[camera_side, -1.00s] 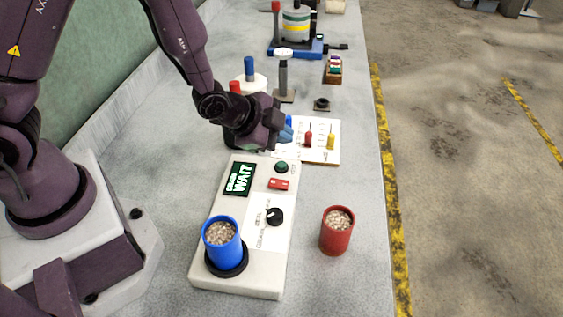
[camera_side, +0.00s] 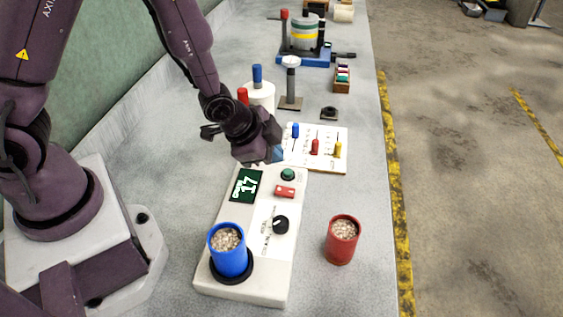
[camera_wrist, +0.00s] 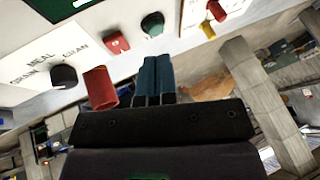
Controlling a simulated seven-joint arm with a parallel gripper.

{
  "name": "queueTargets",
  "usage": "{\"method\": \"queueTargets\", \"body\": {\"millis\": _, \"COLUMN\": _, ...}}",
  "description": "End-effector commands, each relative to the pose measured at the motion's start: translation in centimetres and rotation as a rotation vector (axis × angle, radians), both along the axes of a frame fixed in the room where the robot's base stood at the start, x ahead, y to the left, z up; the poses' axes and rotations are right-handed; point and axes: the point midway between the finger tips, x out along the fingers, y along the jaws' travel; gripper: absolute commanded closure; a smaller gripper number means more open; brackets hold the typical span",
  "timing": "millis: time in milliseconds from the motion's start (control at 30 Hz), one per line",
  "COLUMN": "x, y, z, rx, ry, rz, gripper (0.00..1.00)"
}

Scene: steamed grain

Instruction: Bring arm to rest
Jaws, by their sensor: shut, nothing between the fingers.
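My gripper (camera_side: 277,154) is shut and empty, above the far end of the white control box (camera_side: 232,284), near its green button (camera_side: 288,174). In the wrist view its blue fingertips (camera_wrist: 153,75) are together. The box's green display (camera_side: 246,186) reads 17. A red switch (camera_side: 285,190) and a black knob (camera_side: 281,224) are on the box. A blue cup (camera_side: 229,258) of grain stands upright on the box's round black pad (camera_side: 246,272). A red cup (camera_side: 341,246) of grain stands upright on the table to the right; its red side shows in the wrist view (camera_wrist: 99,88).
A white board (camera_side: 328,160) with blue, red and yellow sliders lies behind the box. Beyond stand a white container (camera_side: 262,96), a post on a base (camera_side: 291,84) and a blue-based device (camera_side: 303,55). The table is clear around the red cup.

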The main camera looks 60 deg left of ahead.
Motion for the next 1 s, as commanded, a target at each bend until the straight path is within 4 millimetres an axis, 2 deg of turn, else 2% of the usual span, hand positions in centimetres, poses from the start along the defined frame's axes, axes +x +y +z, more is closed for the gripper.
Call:
{"method": "queueTargets", "body": {"millis": 67, "x": -1.3, "y": 0.3, "z": 0.7, "rx": -0.020, "ry": 0.092, "rz": 0.078, "gripper": 1.00}}
{"method": "queueTargets", "body": {"millis": 167, "x": -3.0, "y": 0.9, "z": 2.8, "rx": -0.049, "ry": 0.191, "rz": 0.193, "gripper": 1.00}}
{"method": "queueTargets", "body": {"millis": 500, "x": -9.9, "y": 2.6, "z": 14.0, "rx": -0.165, "ry": 0.348, "rz": 0.556, "gripper": 1.00}}
{"method": "queueTargets", "body": {"millis": 733, "x": -14.6, "y": 3.4, "z": 20.4, "rx": -0.250, "ry": 0.289, "rz": 0.680, "gripper": 1.00}}
{"method": "queueTargets", "body": {"millis": 900, "x": -15.9, "y": 3.8, "z": 23.5, "rx": -0.304, "ry": 0.161, "rz": 0.684, "gripper": 1.00}}
{"method": "queueTargets", "body": {"millis": 1000, "x": -16.1, "y": 3.9, "z": 24.5, "rx": -0.321, "ry": 0.109, "rz": 0.683, "gripper": 1.00}}
